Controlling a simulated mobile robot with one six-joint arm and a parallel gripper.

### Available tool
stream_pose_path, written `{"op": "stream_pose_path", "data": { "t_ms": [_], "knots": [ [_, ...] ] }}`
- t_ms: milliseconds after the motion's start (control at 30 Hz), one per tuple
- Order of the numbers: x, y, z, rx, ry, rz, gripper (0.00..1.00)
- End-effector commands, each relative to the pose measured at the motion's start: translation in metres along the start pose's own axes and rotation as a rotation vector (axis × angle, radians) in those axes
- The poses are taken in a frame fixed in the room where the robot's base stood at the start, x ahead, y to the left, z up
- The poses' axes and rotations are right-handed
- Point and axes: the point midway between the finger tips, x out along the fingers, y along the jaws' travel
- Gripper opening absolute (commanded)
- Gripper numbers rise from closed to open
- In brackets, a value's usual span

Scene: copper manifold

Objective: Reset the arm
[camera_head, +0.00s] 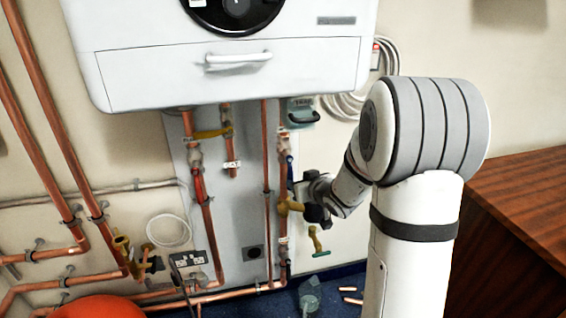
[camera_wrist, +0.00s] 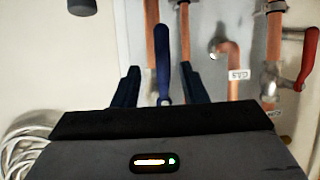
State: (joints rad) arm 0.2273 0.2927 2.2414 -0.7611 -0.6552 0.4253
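My arm comes in from the right in the head view, and my gripper (camera_head: 306,190) is beside the copper pipe under the white boiler. In the wrist view my gripper (camera_wrist: 160,84) has two dark fingers standing well apart. A blue lever handle (camera_wrist: 162,70) shows between them, with clear gaps on both sides. I cannot tell its depth relative to the fingertips. The blue handle (camera_head: 289,168) also shows on the pipe in the head view, just above my gripper. The fingertips are partly hidden there.
The boiler (camera_head: 225,75) hangs above the pipes. A red lever (camera_head: 199,185) and a gas label (camera_head: 231,165) are to the left. A wooden cabinet (camera_head: 530,205) stands at right. A grey object (camera_head: 310,296) and copper pieces (camera_head: 350,297) lie on the blue floor.

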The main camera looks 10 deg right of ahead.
Motion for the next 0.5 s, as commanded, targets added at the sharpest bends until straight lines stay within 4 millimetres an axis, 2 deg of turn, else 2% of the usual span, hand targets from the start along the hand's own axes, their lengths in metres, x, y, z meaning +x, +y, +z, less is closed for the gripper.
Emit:
{"op": "stream_pose_path", "data": {
  "t_ms": [167,233,367,500],
  "knots": [
    [-0.045,0.004,-0.038,-0.011,-0.106,0.124,0.39],
    [-0.075,0.004,-0.052,-0.005,-0.183,0.189,0.39],
    [-0.136,-0.005,-0.067,0.03,-0.345,0.279,0.39],
    [-0.207,-0.029,-0.073,0.087,-0.53,0.311,0.39]
  ]
}}
